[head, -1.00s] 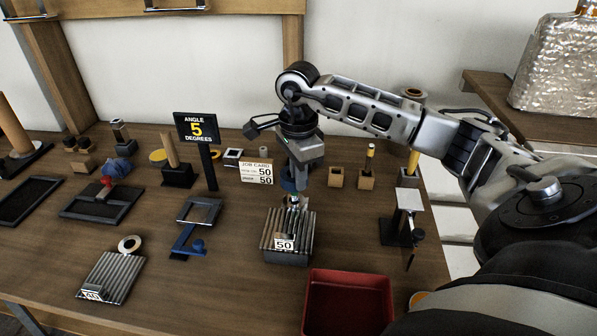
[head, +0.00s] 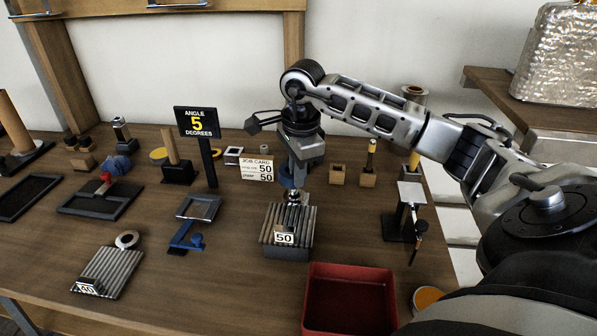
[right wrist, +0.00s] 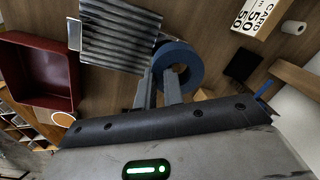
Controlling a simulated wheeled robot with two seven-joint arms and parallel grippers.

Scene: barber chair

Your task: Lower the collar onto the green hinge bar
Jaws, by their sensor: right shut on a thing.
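My right gripper (head: 294,188) points down at the far edge of the ribbed metal block (head: 286,222) marked 50. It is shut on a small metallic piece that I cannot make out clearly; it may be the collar. In the right wrist view my gripper's fingers (right wrist: 160,88) are close together beside a blue ring (right wrist: 178,67). The blue ring is partly hidden behind the gripper in the head view. A pale ring (head: 127,239) lies at the far edge of the ribbed block (head: 108,272) marked 40. I see no green hinge bar. My left gripper is not in view.
A red bin (head: 348,300) stands at the front right of the ribbed block. A blue stand (head: 190,232) and a sign (head: 197,122) reading 5 degrees are to the left. A job card (head: 257,169) and small wooden blocks (head: 338,174) stand behind. Bare table lies between them.

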